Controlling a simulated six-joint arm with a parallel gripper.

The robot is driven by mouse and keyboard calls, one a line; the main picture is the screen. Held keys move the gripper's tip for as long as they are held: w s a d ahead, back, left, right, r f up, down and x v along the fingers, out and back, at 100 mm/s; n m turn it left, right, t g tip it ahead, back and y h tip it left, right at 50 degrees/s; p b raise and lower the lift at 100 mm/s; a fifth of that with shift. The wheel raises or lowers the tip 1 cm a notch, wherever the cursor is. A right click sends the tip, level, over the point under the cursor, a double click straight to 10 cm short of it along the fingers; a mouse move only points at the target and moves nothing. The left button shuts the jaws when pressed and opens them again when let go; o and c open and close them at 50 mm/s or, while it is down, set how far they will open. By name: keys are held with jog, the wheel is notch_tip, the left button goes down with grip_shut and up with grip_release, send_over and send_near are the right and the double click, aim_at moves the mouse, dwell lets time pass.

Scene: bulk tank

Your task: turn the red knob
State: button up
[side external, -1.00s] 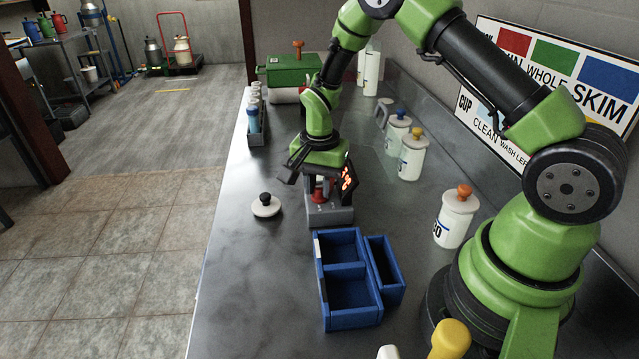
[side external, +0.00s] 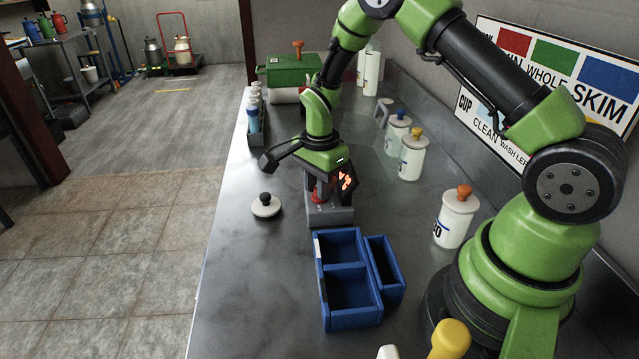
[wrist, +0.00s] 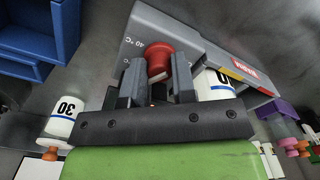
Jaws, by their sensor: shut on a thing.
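The red knob (wrist: 158,56) sits on a grey device with a temperature scale; in the side view the knob (side external: 320,196) shows on top of the grey device base (side external: 330,214). My gripper (wrist: 157,78) is shut on the red knob, with one dark finger on each side of it in the wrist view. In the side view my gripper comes down from above the device and partly hides the knob.
A blue divided bin (side external: 352,312) stands in front of the device. A white lid with a black knob (side external: 266,206) lies to the left. White containers (side external: 457,216) stand along the right. A green box (side external: 290,70) is at the back.

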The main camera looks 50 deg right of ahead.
jog(key=o, duration=0.9)
jog(key=shift+o, duration=0.2)
notch_tip(320, 180, up, 8)
jog(key=shift+r, duration=0.1)
jog(key=shift+r, duration=0.1)
jog(key=s+a+r+n+t, duration=0.2)
jog(key=s+r+n, duration=0.2)
jog(key=r, duration=0.3)
jog(key=s+a+r+n+t, duration=0.2)
jog(key=s+a+r+n, duration=0.15)
jog(key=r, duration=0.35)
jog(key=s+a+r+n+t+y, duration=0.1)
jog(key=s+r+n, duration=0.1)
jog(key=s+n, duration=0.2)
jog(key=s+a+r+n+t+y, duration=0.1)
jog(key=s+n, duration=0.3)
jog(key=s, duration=0.4)
jog(key=shift+a+r+t, duration=0.25)
jog(key=shift+r+t, duration=0.15)
jog(key=shift+t, duration=0.2)
